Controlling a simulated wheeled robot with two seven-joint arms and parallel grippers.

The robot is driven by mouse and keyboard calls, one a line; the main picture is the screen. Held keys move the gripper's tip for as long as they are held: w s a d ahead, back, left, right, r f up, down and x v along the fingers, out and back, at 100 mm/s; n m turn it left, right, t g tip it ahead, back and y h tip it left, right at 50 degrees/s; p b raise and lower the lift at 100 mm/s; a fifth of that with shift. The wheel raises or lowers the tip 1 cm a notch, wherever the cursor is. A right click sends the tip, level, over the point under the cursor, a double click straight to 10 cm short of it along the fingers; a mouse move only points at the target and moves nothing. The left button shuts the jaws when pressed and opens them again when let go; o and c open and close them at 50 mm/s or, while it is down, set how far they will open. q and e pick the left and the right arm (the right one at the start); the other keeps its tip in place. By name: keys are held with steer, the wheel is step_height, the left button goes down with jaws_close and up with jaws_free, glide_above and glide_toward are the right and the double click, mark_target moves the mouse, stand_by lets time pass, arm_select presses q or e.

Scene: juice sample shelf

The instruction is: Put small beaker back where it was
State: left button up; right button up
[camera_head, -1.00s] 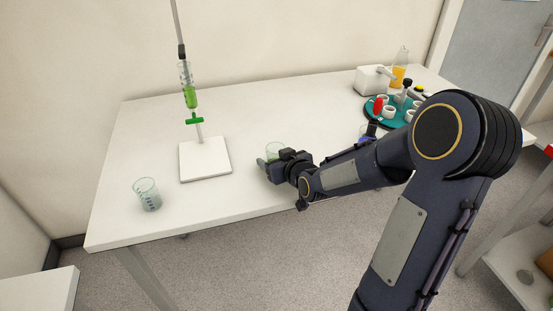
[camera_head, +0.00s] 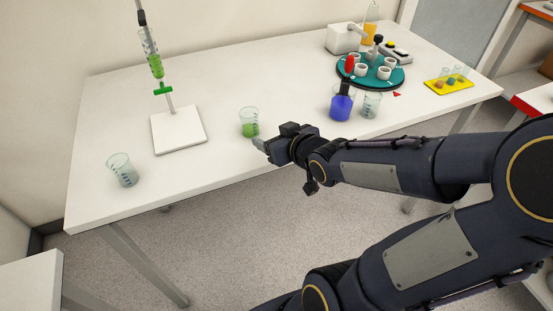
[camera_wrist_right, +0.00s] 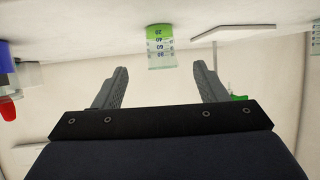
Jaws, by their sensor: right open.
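A small clear beaker with green liquid (camera_head: 249,123) stands upright on the white table. My right gripper (camera_head: 262,146) is open and empty beside it, to its right and nearer the table's front edge. In the right wrist view the same beaker (camera_wrist_right: 160,45) appears upside down, beyond and between the two spread fingers of the gripper (camera_wrist_right: 158,85), apart from them. A larger clear beaker with markings (camera_head: 122,170) stands at the table's left front. Another clear beaker (camera_head: 371,104) stands by a blue bottle. My left gripper is not in view.
A burette with green liquid (camera_head: 154,62) hangs over a white stand base (camera_head: 179,129). The blue bottle with a red top (camera_head: 341,105) stands right of centre, before a teal round rack (camera_head: 348,74) with white cups. A yellow tray (camera_head: 437,89) lies far right.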

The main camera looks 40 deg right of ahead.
steer(key=s+a+g+y, duration=0.2)
steer(key=s+a, duration=0.3)
steer(key=s, duration=0.3)
steer(key=s+a+f+g+y, duration=0.1)
steer(key=s+a+g+y, duration=0.1)
steer(key=s+a+g, duration=0.3)
steer(key=s+a, duration=0.1)
steer(key=s, duration=0.3)
steer(key=shift+f+m, duration=0.15)
steer(key=shift+m, duration=0.25)
